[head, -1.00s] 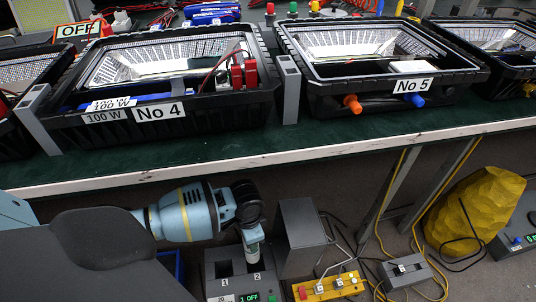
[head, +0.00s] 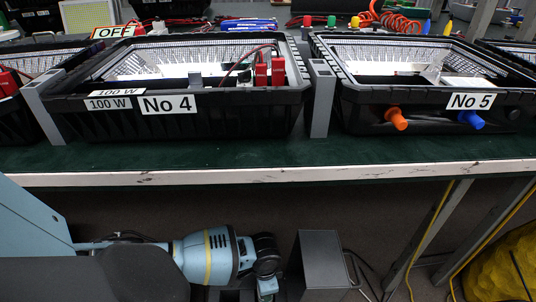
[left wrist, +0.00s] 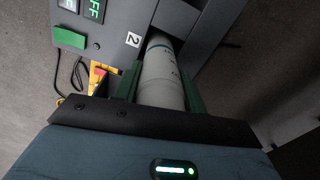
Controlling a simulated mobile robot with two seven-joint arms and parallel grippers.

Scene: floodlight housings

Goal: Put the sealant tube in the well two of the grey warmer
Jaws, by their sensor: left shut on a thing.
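The sealant tube (left wrist: 163,80), white with dark print, is between the green-padded fingers of my left gripper (left wrist: 158,88) in the left wrist view. My left gripper is shut on it. The tube's far end reaches the grey warmer (left wrist: 112,22), beside the label "2" (left wrist: 133,40). I cannot tell how deep it sits in well two, as the rim is partly hidden. In the head view my left gripper (head: 268,285) is low at the bottom edge, and the warmer is mostly cut off. My right gripper is not in view.
A grey box (head: 320,265) stands just right of my left gripper in the head view. The bench edge (head: 300,173) runs above the arm, with the No 4 housing (head: 200,122) and No 5 housing (head: 425,112) on it. A yellow bag (head: 505,270) is at lower right.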

